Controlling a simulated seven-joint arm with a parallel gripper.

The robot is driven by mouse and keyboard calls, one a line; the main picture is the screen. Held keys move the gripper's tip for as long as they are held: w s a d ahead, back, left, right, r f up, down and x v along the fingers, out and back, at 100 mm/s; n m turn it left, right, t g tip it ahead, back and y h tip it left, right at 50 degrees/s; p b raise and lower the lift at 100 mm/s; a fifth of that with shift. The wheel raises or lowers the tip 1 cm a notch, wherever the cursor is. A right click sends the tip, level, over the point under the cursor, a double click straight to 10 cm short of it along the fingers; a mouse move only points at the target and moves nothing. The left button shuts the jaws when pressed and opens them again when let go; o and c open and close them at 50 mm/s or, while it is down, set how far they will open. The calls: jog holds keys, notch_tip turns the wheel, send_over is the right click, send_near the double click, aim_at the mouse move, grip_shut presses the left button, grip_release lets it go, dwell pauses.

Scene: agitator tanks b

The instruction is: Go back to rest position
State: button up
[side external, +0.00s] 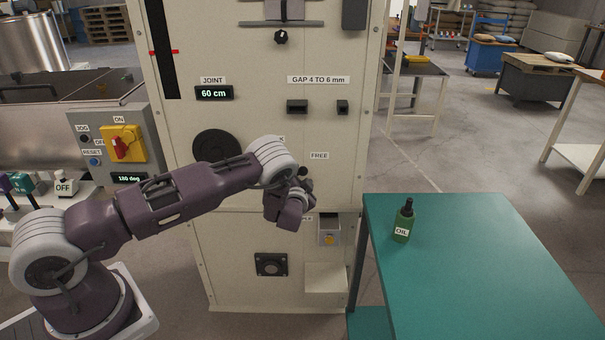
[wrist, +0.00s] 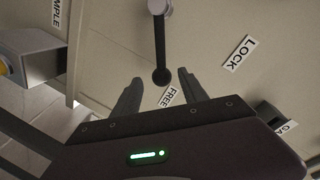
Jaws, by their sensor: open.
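My gripper (wrist: 159,78) is open, with its two dark fingers apart in the wrist view. A lever with a grey hub and a dark arm ending in a round black knob (wrist: 161,76) stands on the cream panel. The knob shows between the fingertips; I cannot tell its distance in depth from them. The lever's end lies near the FREE label (wrist: 170,96), and the LOCK label (wrist: 241,53) is to the right. In the side view my gripper is close to the panel front (side external: 330,190), below and left of the FREE label, its fingers mostly hidden.
A green table (side external: 480,270) with an oil bottle (side external: 403,222) stands to the right. A grey control box with a yellow-red switch (side external: 123,144) is at the left. Open floor lies behind the table.

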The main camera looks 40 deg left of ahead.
jog(key=v, duration=0.3)
jog(key=shift+s, duration=0.1)
jog(key=shift+r, duration=0.15)
